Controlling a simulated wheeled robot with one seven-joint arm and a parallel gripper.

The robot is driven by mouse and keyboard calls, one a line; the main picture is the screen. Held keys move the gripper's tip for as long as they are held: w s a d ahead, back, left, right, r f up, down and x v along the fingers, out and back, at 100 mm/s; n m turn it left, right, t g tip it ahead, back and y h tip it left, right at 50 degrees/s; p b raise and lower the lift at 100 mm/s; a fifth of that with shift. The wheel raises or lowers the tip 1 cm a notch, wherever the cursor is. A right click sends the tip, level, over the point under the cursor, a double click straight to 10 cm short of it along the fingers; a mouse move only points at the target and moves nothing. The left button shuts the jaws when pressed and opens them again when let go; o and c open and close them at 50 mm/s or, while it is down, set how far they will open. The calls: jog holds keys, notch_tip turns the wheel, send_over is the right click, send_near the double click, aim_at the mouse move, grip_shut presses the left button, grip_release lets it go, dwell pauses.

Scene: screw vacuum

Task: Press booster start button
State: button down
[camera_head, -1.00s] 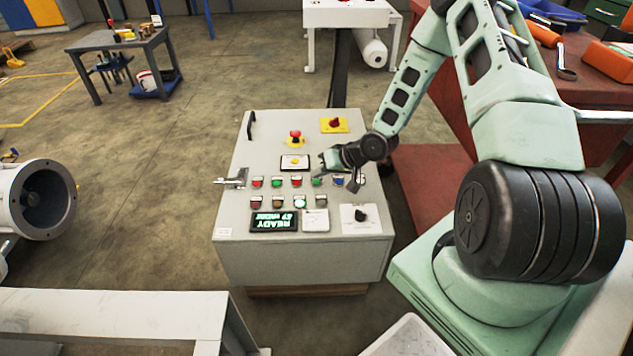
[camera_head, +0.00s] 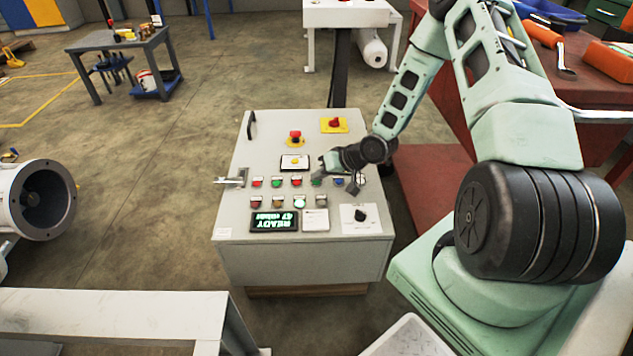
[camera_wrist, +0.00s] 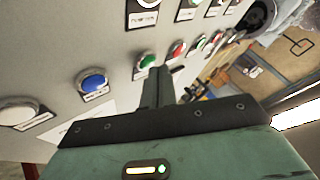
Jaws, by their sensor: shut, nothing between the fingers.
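The grey control panel (camera_head: 240,150) has two rows of small push buttons. My gripper (camera_head: 320,176) is over the upper row, by a green button, which it partly hides in the head view. In the wrist view, my shut, empty fingers (camera_wrist: 158,73) point at the panel, with their tips close to that green button (camera_wrist: 146,62). I cannot tell whether they touch it. A blue button (camera_wrist: 93,82) is to its left and a red button (camera_wrist: 177,48) to its right. Another green button (camera_head: 277,182) is further left in the head view. The button labels are too small to read.
A lit display (camera_head: 274,222) on the panel reads READY. A black knob (camera_head: 360,214) is at the panel's lower right. Red mushroom buttons (camera_head: 295,135) (camera_head: 334,123) stand at the back. A metal handle (camera_head: 231,182) sticks out at the left.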

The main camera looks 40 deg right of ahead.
aim_at(320, 183)
jog(key=shift+f, duration=0.45)
dwell(0.4)
jog(key=shift+r, duration=0.1)
jog(key=shift+r+p, duration=0.8)
notch_tip(320, 183, up, 5)
jog(key=p, duration=0.4)
jog(key=shift+p, duration=0.4)
jog(key=shift+a, duration=0.1)
dwell(0.5)
